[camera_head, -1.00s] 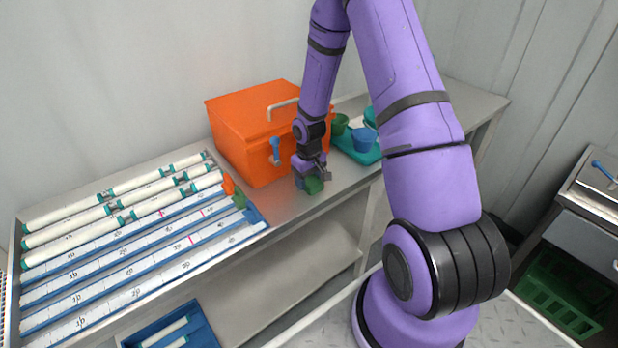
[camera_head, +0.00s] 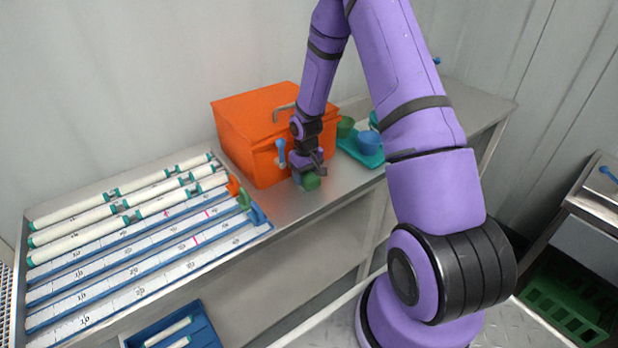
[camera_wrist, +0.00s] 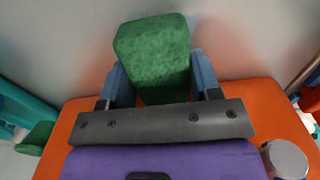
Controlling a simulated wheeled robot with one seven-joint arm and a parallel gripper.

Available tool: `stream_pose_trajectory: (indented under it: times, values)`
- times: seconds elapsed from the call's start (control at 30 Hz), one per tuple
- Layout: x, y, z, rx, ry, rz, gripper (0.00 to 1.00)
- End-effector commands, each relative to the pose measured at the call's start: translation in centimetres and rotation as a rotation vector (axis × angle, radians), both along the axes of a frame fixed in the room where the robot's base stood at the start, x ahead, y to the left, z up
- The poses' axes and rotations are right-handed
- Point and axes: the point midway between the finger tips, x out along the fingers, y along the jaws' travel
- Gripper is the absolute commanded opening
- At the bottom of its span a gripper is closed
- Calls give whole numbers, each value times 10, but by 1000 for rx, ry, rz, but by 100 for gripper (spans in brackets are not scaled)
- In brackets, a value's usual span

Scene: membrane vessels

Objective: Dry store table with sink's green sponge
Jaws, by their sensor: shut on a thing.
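The green sponge (camera_wrist: 153,55) is between the two blue-grey fingers of my gripper (camera_wrist: 160,82) in the wrist view, and my gripper is shut on it. In the head view my gripper (camera_head: 308,172) points down just in front of the orange box, with the green sponge (camera_head: 311,182) at its tip. The sponge is low over the grey metal table (camera_head: 290,212); I cannot tell whether it touches the top. My arm hides part of the table to the right.
The orange box (camera_head: 245,130) stands close behind my gripper. White tubes in blue racks (camera_head: 130,240) fill the left. A strip of bare table lies in front of the box.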

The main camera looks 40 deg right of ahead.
Motion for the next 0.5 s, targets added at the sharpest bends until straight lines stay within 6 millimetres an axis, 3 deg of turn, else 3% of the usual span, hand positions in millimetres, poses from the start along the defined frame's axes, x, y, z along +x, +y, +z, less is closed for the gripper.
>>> stream_pose_trajectory:
  times: [0.2,0.5]
  values:
    - [-2,0,-3,0,0,0,39]
    - [-26,-1,-5,1,4,-1,39]
